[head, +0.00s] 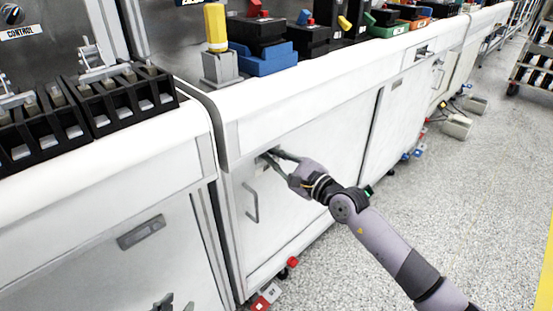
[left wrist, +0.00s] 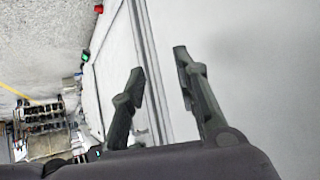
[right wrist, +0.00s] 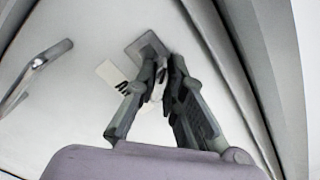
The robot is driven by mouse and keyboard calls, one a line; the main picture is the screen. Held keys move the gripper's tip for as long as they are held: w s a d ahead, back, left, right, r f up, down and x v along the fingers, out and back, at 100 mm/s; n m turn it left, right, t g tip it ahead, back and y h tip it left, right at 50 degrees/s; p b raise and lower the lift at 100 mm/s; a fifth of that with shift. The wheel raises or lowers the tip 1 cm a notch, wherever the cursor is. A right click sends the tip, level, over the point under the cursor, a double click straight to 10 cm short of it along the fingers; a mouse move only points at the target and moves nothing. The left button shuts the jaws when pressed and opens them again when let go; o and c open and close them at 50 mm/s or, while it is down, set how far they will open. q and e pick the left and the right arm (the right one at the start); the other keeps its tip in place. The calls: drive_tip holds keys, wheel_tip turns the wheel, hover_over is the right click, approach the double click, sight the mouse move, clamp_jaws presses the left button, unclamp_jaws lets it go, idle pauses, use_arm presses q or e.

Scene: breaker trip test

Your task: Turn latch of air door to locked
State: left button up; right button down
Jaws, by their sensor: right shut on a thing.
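The white cabinet door (head: 300,195) is closed in the head view, with a bar handle (head: 251,203) on its left side. My right gripper (head: 270,155) is at the latch near the door's upper left corner. In the right wrist view, my right gripper (right wrist: 164,72) is shut on the latch, whose grey square plate (right wrist: 146,47) shows just beyond the fingertips. The fingers hide most of the latch, so I cannot tell its turned position. My left gripper (head: 172,303) is at the bottom edge of the head view. It is open and empty in the left wrist view (left wrist: 160,66).
A pale label (right wrist: 112,74) with dark marks sits beside the latch plate. The white countertop (head: 330,62) overhangs the door. Black breaker units (head: 125,95) stand on the left counter. Red blocks (head: 268,294) lie on the floor below. The speckled floor (head: 450,180) at right is mostly clear.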

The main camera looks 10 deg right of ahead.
drive_tip(key=shift+f, duration=0.1)
drive_tip(key=shift+n, duration=0.9)
use_arm(q)
drive_tip(key=shift+w+d+r+t, duration=0.5)
drive_tip(key=shift+w+r+t, duration=0.2)
drive_tip(key=shift+r, duration=0.05)
drive_tip(key=shift+b, duration=0.3)
use_arm(e)
drive_tip(key=shift+n, duration=0.8)
use_arm(q)
drive_tip(key=shift+w+d+r+t+h+b, duration=0.15)
drive_tip(key=shift+w+d+r+t+h, duration=0.1)
drive_tip(key=shift+w+r+t, duration=0.4)
drive_tip(key=shift+w+d+r+t+h+b, duration=0.15)
drive_tip(key=shift+w+r+t+h, duration=0.2)
drive_tip(key=shift+r, duration=0.45)
use_arm(e)
drive_tip(key=shift+n, duration=0.3)
use_arm(q)
drive_tip(key=shift+w, duration=0.1)
